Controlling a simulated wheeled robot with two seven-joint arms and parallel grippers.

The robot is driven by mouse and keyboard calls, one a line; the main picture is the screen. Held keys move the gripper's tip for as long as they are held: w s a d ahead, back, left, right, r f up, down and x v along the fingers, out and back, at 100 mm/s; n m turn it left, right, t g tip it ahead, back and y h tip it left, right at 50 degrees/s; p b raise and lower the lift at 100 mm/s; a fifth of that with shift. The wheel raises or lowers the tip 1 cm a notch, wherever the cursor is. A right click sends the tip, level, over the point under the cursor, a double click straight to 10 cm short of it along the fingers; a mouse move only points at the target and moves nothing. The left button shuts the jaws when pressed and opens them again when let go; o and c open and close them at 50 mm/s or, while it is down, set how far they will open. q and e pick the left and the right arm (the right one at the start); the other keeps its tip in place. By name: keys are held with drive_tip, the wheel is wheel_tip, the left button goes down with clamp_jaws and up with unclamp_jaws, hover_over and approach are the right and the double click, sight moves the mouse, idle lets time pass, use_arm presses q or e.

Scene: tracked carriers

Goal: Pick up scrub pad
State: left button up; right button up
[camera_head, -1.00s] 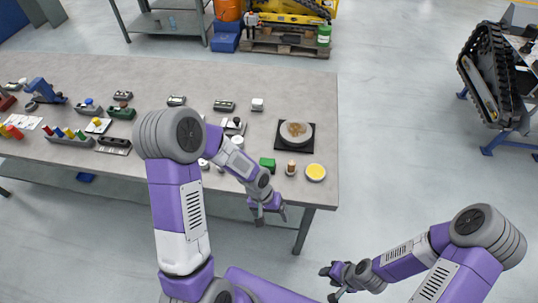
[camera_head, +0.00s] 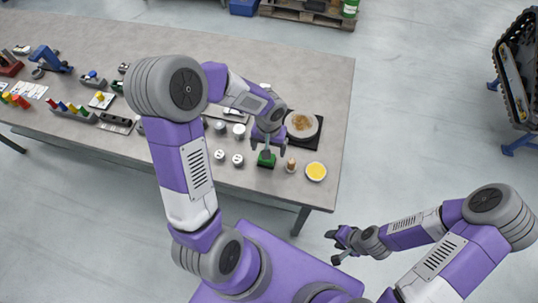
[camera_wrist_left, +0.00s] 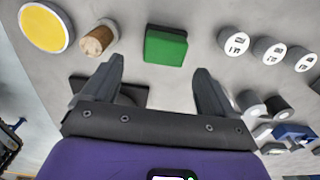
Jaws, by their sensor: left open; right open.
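The scrub pad is a small green block (camera_head: 266,160) near the front edge of the table, at its right end. It also shows in the left wrist view (camera_wrist_left: 166,46), lying flat ahead of my fingertips. My left gripper (camera_head: 267,146) is open and empty, just above and behind the pad in the head view. In the left wrist view its two fingers (camera_wrist_left: 160,78) stand apart, with the pad beyond and between them. My right gripper (camera_head: 333,248) is open and empty, away from the table over the floor.
A brush-like wooden piece (camera_head: 291,165) and a yellow disc (camera_head: 316,171) stand right of the pad. Several labelled grey cylinders (camera_head: 219,155) stand to its left. A round plate on a black square (camera_head: 318,138) lies behind. The grey table (camera_head: 300,75) is clear at the back.

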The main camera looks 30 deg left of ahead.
use_arm(q)
drive_tip(key=f, duration=0.2)
drive_tip(key=s+f, duration=0.1)
drive_tip(key=f, duration=0.2)
drive_tip(key=shift+s+a+f+b, duration=0.1)
drive_tip(key=shift+f+b, duration=0.05)
drive_tip(key=shift+b, duration=0.25)
drive_tip(key=shift+c, duration=0.3)
drive_tip(key=c, duration=1)
